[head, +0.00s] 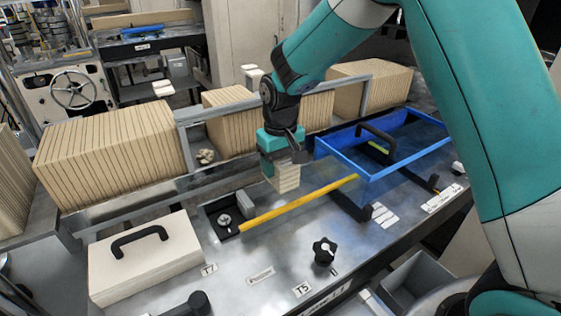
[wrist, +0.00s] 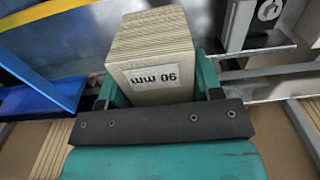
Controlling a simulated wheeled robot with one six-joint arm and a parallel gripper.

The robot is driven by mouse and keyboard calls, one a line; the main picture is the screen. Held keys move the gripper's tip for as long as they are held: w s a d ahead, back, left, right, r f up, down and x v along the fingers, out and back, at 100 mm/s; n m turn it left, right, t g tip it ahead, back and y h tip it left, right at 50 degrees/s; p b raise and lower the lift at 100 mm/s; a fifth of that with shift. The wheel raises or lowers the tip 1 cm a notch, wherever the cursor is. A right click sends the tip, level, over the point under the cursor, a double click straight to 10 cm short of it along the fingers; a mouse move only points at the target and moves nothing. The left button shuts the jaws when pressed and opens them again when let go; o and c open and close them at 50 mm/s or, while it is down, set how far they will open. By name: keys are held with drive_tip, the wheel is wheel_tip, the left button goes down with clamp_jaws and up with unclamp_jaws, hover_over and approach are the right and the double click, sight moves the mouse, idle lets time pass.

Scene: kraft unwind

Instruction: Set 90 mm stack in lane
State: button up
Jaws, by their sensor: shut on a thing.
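My gripper (head: 284,160) is shut on a tan layered stack, the 90 mm stack (head: 286,179), and holds it above the metal bench. In the wrist view the stack (wrist: 152,45) sits between the teal jaws (wrist: 158,92), with a white "90 mm" label on its near face. The label reads upside down. A yellow bar (head: 300,203) runs along the bench just in front of and below the stack. A dark recess (head: 222,217) with a round metal fitting lies to its left. I cannot tell which strip is the lane.
A blue-rimmed open frame (head: 378,168) stands to the right of my gripper. A handled tan box (head: 145,262) is at front left, and a black knob (head: 324,250) at the front.

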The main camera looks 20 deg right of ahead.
drive_tip(key=shift+f+b, duration=2.35)
drive_tip(key=shift+f, duration=1.4)
drive_tip(key=o, duration=1)
drive_tip(key=shift+o, duration=0.2)
